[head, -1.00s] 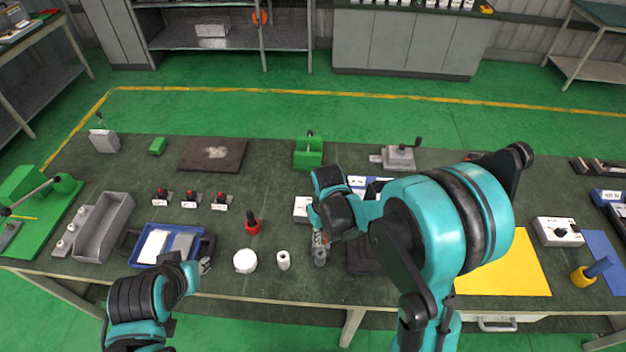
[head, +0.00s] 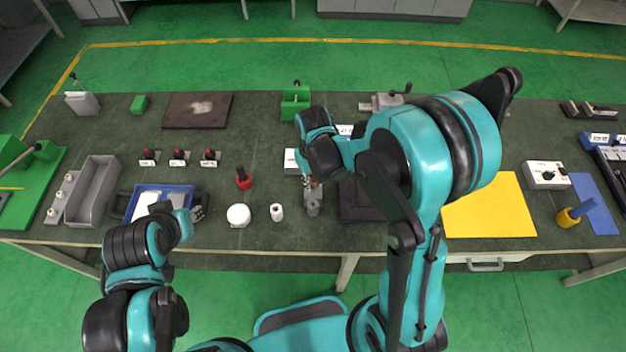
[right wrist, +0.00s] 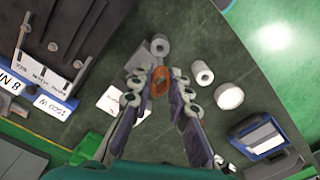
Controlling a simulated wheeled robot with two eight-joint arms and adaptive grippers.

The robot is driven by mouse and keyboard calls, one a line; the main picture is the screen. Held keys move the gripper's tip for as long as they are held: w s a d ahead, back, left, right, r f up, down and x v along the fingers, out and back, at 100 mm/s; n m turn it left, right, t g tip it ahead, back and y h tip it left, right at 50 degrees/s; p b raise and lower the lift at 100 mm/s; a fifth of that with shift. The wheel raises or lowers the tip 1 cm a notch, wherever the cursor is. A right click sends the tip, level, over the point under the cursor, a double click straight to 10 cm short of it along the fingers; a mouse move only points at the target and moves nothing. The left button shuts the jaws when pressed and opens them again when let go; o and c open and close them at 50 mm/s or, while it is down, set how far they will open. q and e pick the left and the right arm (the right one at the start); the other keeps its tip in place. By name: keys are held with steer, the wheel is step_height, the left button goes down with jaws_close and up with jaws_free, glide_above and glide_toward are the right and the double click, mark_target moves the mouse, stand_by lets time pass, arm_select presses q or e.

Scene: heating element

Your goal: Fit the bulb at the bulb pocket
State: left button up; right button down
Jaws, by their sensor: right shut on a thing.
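My right gripper (head: 309,182) shows in the head view just above a grey upright fitting (head: 313,206) near the table's front edge. In the right wrist view the right gripper (right wrist: 160,88) is shut on a small orange piece (right wrist: 159,78); I cannot tell whether this is the bulb. The grey fitting (right wrist: 159,46) shows just beyond the fingertips, and the gripper partly hides it. I cannot tell whether the piece touches it or whether the fitting is the bulb pocket. My left gripper (head: 199,207) is beside the blue tray (head: 135,211); its jaws are too small to read.
A white roll (head: 276,212) and a white round tub (head: 238,215) stand left of the grey fitting. A red-based part (head: 243,179) stands behind them. A dark panel (right wrist: 55,35) with labels lies close to the right gripper. A yellow sheet (head: 490,210) lies right.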

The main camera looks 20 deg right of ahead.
mark_target(313, 199)
steer(key=shift+f+b, duration=1.55)
steer(key=shift+f, duration=0.45)
steer(key=shift+b, duration=0.4)
steer(key=shift+f+b, duration=3.25)
steer(key=shift+f, duration=0.25)
steer(key=c, duration=1.4)
jaws_free()
steer(key=shift+o, duration=0.2)
steer(key=shift+r, duration=0.1)
step_height(313, 199, up, 12)
